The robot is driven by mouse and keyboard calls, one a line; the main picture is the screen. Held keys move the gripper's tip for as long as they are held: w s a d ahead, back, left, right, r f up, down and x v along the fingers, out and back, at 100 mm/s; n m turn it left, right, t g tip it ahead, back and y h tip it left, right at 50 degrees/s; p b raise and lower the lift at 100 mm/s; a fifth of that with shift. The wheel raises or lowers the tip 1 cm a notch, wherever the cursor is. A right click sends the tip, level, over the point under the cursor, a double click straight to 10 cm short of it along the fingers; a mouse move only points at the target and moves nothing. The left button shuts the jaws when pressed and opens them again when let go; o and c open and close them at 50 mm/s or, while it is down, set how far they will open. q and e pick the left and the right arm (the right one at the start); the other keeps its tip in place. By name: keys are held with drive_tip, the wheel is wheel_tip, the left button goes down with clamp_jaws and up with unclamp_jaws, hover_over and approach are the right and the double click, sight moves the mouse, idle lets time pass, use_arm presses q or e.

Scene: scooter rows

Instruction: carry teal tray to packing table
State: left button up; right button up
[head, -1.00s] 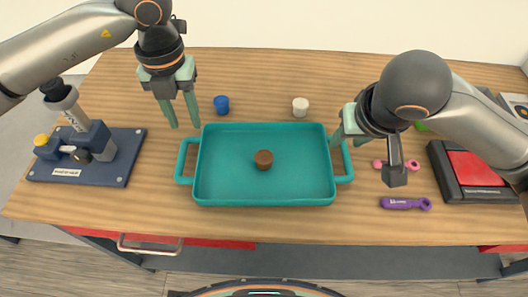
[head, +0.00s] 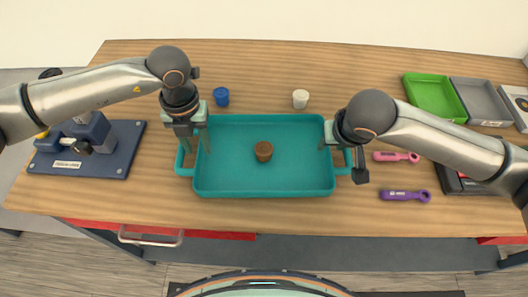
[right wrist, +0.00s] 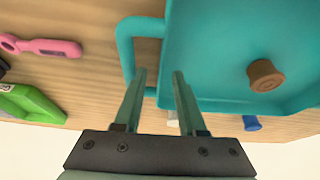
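The teal tray (head: 225,187) lies on the wooden table with a handle at each short side. A brown round piece (head: 263,151) sits inside it; it also shows in the right wrist view (right wrist: 265,75). My left gripper (head: 196,150) is open at the tray's left side, its fingers near the left handle and wall. My right gripper (head: 338,150) is at the right side. In the right wrist view my right gripper (right wrist: 159,76) is open, with the tray's wall and handle (right wrist: 124,45) just beyond its fingertips. I cannot tell whether either gripper touches the tray.
A blue cap (head: 221,97) and a white cap (head: 300,98) stand behind the tray. Pink (head: 396,157) and purple (head: 405,195) tools lie to the right. A green bin (head: 434,98) and a grey bin (head: 476,101) are at the back right. A dark blue fixture (head: 88,150) stands left.

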use_arm(q)
drive_tip(key=shift+f, duration=0.5)
use_arm(e)
drive_tip(key=shift+w+f, duration=0.2)
drive_tip(key=shift+f, duration=0.25)
use_arm(q)
clamp_jaws()
use_arm(e)
clamp_jaws()
use_arm(q)
drive_tip(key=shift+r, duration=0.1)
use_arm(e)
drive_tip(key=shift+r, duration=0.1)
